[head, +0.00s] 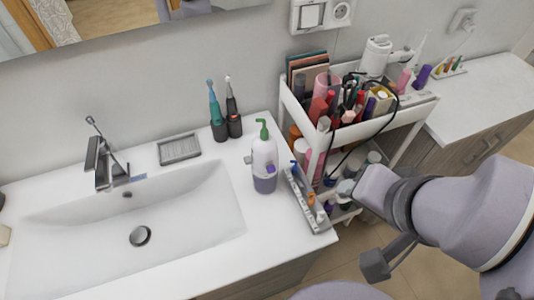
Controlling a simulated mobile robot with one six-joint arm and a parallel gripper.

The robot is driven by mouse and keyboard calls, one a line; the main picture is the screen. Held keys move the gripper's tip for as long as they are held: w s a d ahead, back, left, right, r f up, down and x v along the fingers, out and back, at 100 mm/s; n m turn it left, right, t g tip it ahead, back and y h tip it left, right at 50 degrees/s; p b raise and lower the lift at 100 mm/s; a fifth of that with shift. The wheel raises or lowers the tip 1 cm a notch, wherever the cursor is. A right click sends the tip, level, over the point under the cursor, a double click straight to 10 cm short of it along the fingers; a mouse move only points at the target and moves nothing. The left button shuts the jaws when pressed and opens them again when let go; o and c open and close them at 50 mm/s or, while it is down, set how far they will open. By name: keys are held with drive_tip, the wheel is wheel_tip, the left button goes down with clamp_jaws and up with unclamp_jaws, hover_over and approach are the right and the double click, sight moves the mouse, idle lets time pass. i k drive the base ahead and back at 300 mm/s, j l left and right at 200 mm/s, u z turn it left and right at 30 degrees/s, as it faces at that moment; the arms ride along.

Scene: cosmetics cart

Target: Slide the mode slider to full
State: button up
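I cannot make out a mode slider in the head view; it is too small to tell or hidden. A white appliance (376,56) stands at the back of the cart's top tray, but no control on it can be read. My gripper (347,188) reaches in from the right and points left, beside the cart's lower part. Its fingertips are small and lie against cluttered items, so I cannot tell whether they are open or shut, or touching anything.
The white cart (410,109) is crowded with cosmetics and a black cable. A narrow tray (320,221) with small items lies on the washbasin counter's right edge. A green-pump bottle (264,150) stands beside it. Two toothbrushes (217,122) stand behind the basin (190,225).

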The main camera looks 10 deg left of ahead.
sight(270, 169)
drive_tip(key=k+j+z, duration=0.1)
drive_tip(key=k+j, duration=0.35)
drive_tip(key=j, duration=0.15)
drive_tip(key=k+j, duration=0.45)
drive_tip(key=j+z, duration=0.05)
drive_tip(key=j, duration=0.05)
